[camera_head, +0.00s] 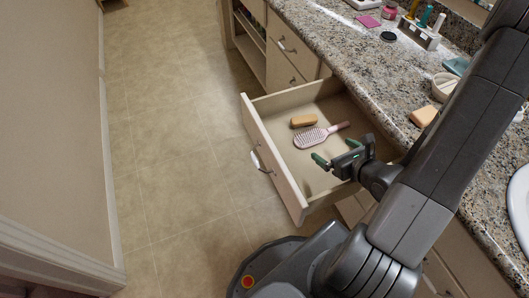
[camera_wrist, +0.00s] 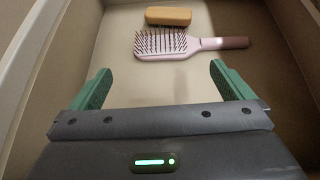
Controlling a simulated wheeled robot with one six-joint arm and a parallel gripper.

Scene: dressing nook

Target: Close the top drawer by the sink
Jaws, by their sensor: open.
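The top drawer (camera_head: 268,150) is pulled well out from the cabinet below the granite counter. Its front faces left, with a metal handle (camera_head: 260,162) on the outside. Inside lie a pink hairbrush (camera_head: 311,138) and a tan block-shaped brush (camera_head: 304,121). Both also show in the wrist view, the hairbrush (camera_wrist: 160,45) below the tan brush (camera_wrist: 168,16). My gripper (camera_head: 336,152) is over the near part of the drawer, with its green fingers apart and nothing between them. In the wrist view the open fingers (camera_wrist: 158,85) point toward the hairbrush, apart from it.
The granite counter (camera_head: 355,62) runs along the right, holding bottles, a tan soap-like block (camera_head: 424,116) and part of a white sink (camera_head: 519,205). Closed drawers (camera_head: 290,48) and open shelving (camera_head: 248,45) stand beyond. The tiled floor (camera_head: 165,130) is clear, with a wall at left.

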